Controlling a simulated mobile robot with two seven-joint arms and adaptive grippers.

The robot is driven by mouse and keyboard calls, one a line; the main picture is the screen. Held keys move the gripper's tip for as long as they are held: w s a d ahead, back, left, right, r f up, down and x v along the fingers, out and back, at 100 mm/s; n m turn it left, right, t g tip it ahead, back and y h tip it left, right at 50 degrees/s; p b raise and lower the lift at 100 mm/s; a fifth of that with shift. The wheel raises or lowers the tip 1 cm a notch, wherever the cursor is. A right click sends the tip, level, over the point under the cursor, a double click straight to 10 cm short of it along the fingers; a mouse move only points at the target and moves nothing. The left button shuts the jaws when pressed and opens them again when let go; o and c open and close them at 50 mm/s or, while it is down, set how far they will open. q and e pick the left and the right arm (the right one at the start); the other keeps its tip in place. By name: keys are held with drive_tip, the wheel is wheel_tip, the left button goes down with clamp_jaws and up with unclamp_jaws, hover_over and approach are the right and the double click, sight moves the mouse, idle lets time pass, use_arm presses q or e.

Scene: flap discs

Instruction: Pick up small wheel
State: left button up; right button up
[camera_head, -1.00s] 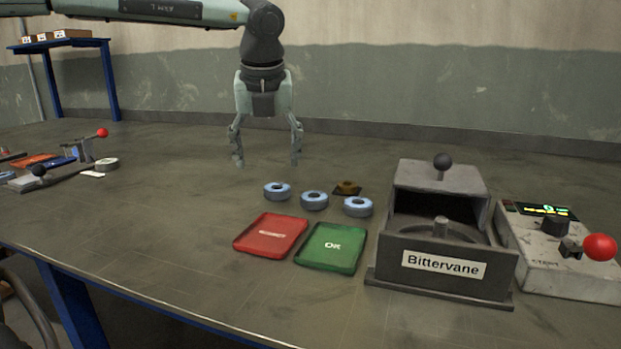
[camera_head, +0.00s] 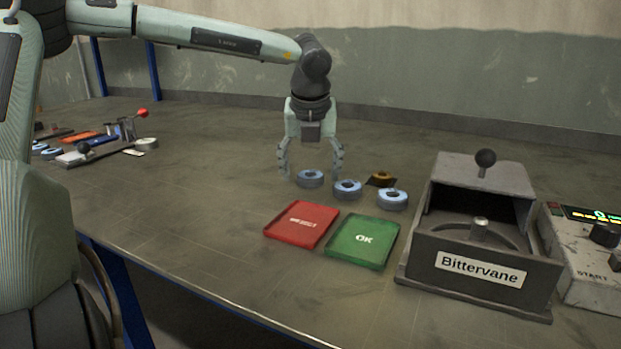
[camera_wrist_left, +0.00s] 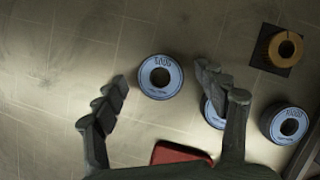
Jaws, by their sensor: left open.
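Three small blue-faced grey wheels lie flat in a row behind the trays: the left wheel (camera_head: 311,184), the middle wheel (camera_head: 347,194) and the right wheel (camera_head: 393,204). They look alike in size. My left gripper (camera_head: 311,174) is open and empty, pointing down around the left wheel with a finger to each side. In the left wrist view the left wheel (camera_wrist_left: 160,93) sits between the open fingers, apart from both. The right finger partly hides the middle wheel (camera_wrist_left: 210,114); the right wheel (camera_wrist_left: 274,122) is clear. My right gripper is out of view.
A red tray (camera_head: 301,224) and a green OK tray (camera_head: 363,241) lie in front of the wheels. A brown ring (camera_head: 382,176) on a dark square is behind them. The grey Bittervane box (camera_head: 470,268) and a control box (camera_head: 590,262) stand right. A red-knobbed fixture (camera_head: 110,143) stands left.

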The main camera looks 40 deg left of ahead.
use_arm(q)
drive_tip(key=shift+c, duration=0.6)
drive_tip(key=c, duration=1.2)
drive_tip(key=shift+o, duration=0.2)
drive_tip(key=shift+r, duration=0.1)
